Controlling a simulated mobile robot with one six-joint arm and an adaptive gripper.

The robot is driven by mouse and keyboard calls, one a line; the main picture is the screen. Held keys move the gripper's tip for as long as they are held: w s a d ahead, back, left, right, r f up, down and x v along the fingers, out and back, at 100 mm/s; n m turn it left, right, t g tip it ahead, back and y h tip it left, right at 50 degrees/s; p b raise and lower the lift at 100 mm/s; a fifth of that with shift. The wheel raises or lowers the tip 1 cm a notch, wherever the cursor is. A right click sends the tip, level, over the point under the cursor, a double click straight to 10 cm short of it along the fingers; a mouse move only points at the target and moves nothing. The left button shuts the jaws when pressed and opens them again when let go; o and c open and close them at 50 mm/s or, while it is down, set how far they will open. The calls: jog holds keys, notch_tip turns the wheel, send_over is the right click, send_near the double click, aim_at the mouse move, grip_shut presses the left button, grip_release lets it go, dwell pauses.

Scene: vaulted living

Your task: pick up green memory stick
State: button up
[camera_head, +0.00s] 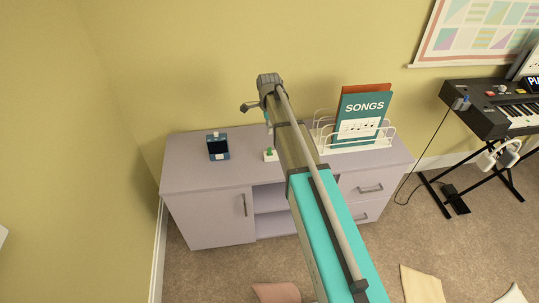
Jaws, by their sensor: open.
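A small green memory stick (269,150) stands on a small white base on the top of the lilac cabinet (190,178), just left of my arm. My gripper (253,106) is at the far end of the arm, up at the left of the wrist and above the back of the cabinet. It looks small and apart from the stick. Its jaws are open and nothing shows between them. My arm crosses the cabinet and hides part of its top to the right of the stick.
A dark blue device (218,147) stands left of the stick. A white wire rack (324,140) with a SONGS book (362,113) is right of my arm. A wall stands behind. A keyboard (500,110) on a stand is at the right. The cabinet top's left end is clear.

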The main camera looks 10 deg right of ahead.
aim_at(270, 148)
jog(key=shift+f+b, duration=3.35)
jog(key=shift+f, duration=0.25)
jog(key=shift+f, duration=0.1)
jog(key=shift+s+d+f+b, duration=0.1)
jog(key=shift+f+b, duration=2.4)
jog(key=shift+b, duration=0.1)
jog(key=shift+c, duration=0.3)
grip_shut()
